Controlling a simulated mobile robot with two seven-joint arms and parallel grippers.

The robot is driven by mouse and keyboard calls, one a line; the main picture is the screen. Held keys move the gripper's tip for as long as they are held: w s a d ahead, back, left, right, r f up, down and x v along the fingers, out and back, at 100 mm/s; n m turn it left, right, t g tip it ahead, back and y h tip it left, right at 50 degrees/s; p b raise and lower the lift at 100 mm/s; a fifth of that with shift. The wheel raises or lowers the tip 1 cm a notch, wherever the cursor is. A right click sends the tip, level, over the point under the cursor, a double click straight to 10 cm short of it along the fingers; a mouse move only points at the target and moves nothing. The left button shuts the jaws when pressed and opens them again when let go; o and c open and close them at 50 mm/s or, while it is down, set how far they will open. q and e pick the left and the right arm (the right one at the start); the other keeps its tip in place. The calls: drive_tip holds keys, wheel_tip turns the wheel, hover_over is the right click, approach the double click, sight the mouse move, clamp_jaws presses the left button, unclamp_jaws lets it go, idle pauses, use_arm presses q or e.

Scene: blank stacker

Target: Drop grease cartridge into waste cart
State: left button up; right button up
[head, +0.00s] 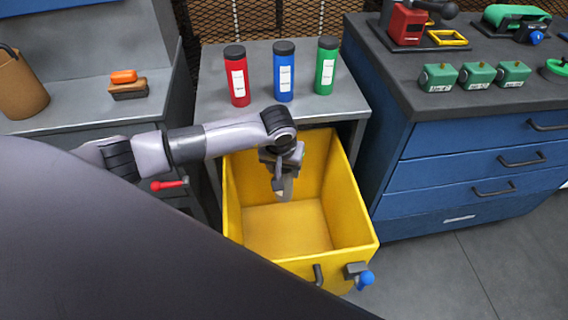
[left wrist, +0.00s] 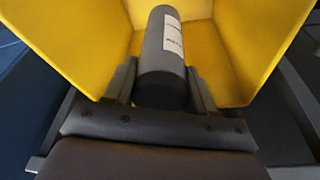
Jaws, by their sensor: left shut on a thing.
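The yellow waste cart (head: 345,205) stands open-topped in the middle of the head view, its visible floor bare. My left gripper (head: 284,184) points down over the cart opening. In the left wrist view, the left gripper (left wrist: 160,88) is shut on a dark grey grease cartridge (left wrist: 160,72) with a white label, one finger on each side. The yellow cart walls (left wrist: 250,45) show around and beyond the cartridge. In the head view the held cartridge (head: 288,188) is small and mostly covered by the gripper. My right gripper is not in view.
Red (head: 237,78), blue (head: 284,72) and green (head: 326,66) labelled cartridges stand on the grey table (head: 211,105) behind the cart. A blue drawer cabinet (head: 470,150) stands to the right, with several green blocks on top. A left bench (head: 70,110) holds an orange-topped brush (head: 126,84).

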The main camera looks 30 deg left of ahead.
use_arm(q)
drive_tip(key=o, duration=1.1)
drive_tip(key=shift+v, duration=3.6)
